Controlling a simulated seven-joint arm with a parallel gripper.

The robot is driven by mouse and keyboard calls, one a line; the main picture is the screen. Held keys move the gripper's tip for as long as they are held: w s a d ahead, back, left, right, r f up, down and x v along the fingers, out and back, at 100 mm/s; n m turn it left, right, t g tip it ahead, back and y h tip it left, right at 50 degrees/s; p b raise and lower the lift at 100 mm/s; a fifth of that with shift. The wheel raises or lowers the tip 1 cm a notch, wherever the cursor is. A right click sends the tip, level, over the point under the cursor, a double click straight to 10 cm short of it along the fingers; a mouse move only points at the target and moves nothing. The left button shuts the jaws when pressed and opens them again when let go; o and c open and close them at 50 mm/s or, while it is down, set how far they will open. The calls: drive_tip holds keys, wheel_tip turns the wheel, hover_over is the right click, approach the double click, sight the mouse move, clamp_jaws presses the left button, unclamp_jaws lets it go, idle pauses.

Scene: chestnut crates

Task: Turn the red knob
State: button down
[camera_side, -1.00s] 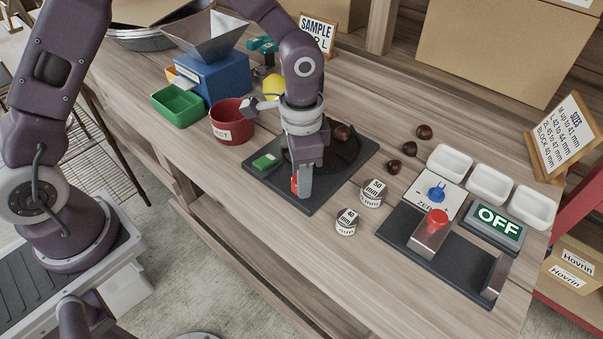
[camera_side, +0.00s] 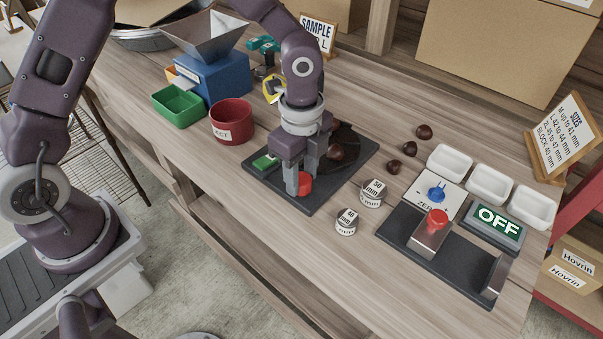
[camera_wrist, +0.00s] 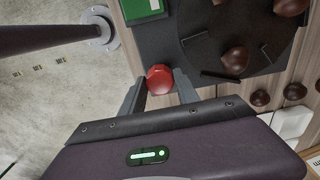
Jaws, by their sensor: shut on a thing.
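The red knob (camera_side: 304,183) stands at the front corner of a dark base plate (camera_side: 258,172) that also carries a dark round disc (camera_side: 352,152). My gripper (camera_side: 298,190) points down over this corner, with its fingers around the knob. In the wrist view the red knob (camera_wrist: 160,78) sits between the two fingertips (camera_wrist: 160,88), and the gripper is shut on it. A green block or button (camera_side: 264,162) lies on the same plate to the left. Chestnuts (camera_wrist: 236,60) rest on the disc, partly hidden by my gripper in the side view.
Two labelled round gauge blocks (camera_side: 373,192) (camera_side: 347,221) stand close to the right of the plate. A red bucket (camera_side: 232,122) and a green bin (camera_side: 179,106) stand to the left. Loose chestnuts (camera_side: 409,148), white trays (camera_side: 489,185) and a device with an OFF display (camera_side: 494,223) lie to the right.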

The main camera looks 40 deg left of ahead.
sight(301, 178)
drive_tip(key=shift+m, duration=2)
drive_tip(key=c, duration=0.9)
unclamp_jaws()
wheel_tip(301, 178, up, 7)
drive_tip(key=shift+r, duration=0.1)
